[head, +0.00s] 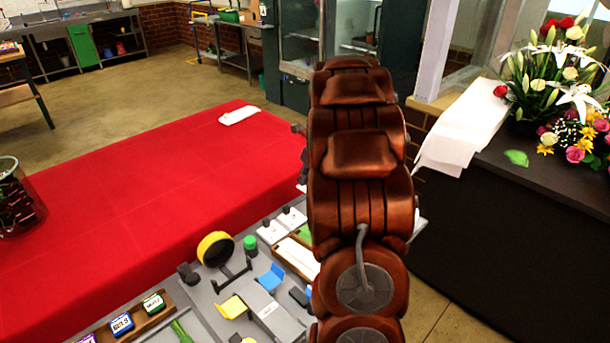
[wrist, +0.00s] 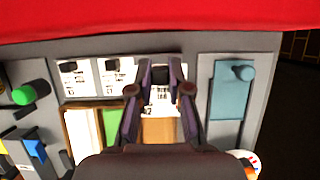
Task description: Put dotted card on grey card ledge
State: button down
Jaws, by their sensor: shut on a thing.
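In the wrist view my gripper (wrist: 161,64) is over the grey work table, its two dark fingers close together. Between them is a white card (wrist: 160,98) with dark marks; whether the marks are dots is too small to tell. Behind it, a brown piece (wrist: 160,130) shows at the right of a wooden tray (wrist: 66,128) holding white and green pieces. Two white plates (wrist: 75,78) with dark knobs stand left of the fingers. I cannot tell which surface is the grey card ledge. In the head view my arm hides the gripper and the card.
A blue-grey plate (wrist: 231,92) with a knob lies right of the fingers. The red-covered table (head: 130,190) is mostly clear. Flowers (head: 555,85) stand on a dark counter at right.

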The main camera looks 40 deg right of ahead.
aim_at(307, 185)
jog(key=shift+f+b, duration=1.6)
jog(key=shift+f, duration=0.35)
jog(key=shift+p, duration=0.45)
jog(key=shift+f+p, duration=0.35)
jog(key=shift+f, duration=0.95)
jog(key=shift+f+p, duration=0.3)
jog(key=shift+p, duration=0.75)
jog(key=c, duration=0.6)
grip_release()
jog(key=shift+r, duration=0.1)
